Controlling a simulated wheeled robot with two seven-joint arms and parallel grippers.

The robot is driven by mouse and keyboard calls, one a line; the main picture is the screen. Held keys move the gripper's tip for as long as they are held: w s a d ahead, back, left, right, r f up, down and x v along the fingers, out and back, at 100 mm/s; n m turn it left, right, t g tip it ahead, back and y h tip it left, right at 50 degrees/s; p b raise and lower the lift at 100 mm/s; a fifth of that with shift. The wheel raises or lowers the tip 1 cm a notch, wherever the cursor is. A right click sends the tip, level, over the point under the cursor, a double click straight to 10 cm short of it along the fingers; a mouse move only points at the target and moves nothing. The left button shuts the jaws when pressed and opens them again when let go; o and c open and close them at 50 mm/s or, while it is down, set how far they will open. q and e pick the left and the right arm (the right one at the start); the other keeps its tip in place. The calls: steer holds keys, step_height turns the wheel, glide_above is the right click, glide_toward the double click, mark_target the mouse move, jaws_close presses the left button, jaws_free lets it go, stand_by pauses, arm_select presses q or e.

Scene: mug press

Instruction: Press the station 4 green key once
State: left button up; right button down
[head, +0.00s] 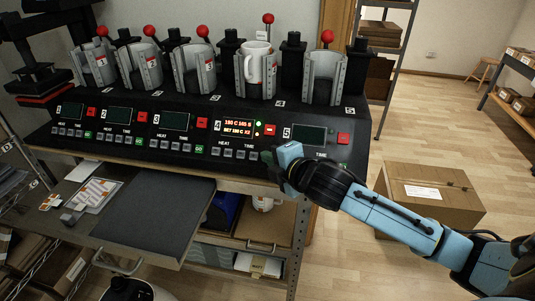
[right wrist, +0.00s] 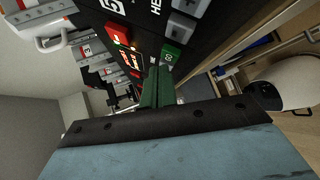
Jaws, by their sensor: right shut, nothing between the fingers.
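The station 4 panel shows a lit display (head: 238,127) with orange digits, a small green light (head: 258,124) and a red key (head: 270,130). My right gripper (head: 268,157) is shut and empty at the right end of station 4's button row, and hides that station's green key in the head view. In the right wrist view, the green key (right wrist: 171,56) shows just beyond the shut green fingertips (right wrist: 158,72). The fingertips look close to it; I cannot tell whether they touch. A white mug (head: 257,65) sits in the station 4 press. My left gripper is not in view.
Stations 1 to 3 have dark displays, and station 5's display (head: 309,135) is dark beside my gripper. A grey pull-out board (head: 158,212) extends below the panel. A cardboard box (head: 425,195) stands on the floor at right, with open floor around it.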

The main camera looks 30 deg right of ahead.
steer(key=shift+s+a+r, duration=0.1)
steer(key=shift+r, duration=0.1)
steer(key=s+a+r+p, duration=0.1)
steer(key=p, duration=0.1)
steer(key=s+a+r+p, duration=0.1)
steer(key=r+p, duration=0.1)
steer(key=shift+s+a+r, duration=0.15)
steer(key=shift+s+a, duration=0.05)
steer(key=shift+s, duration=0.2)
stand_by(0.8)
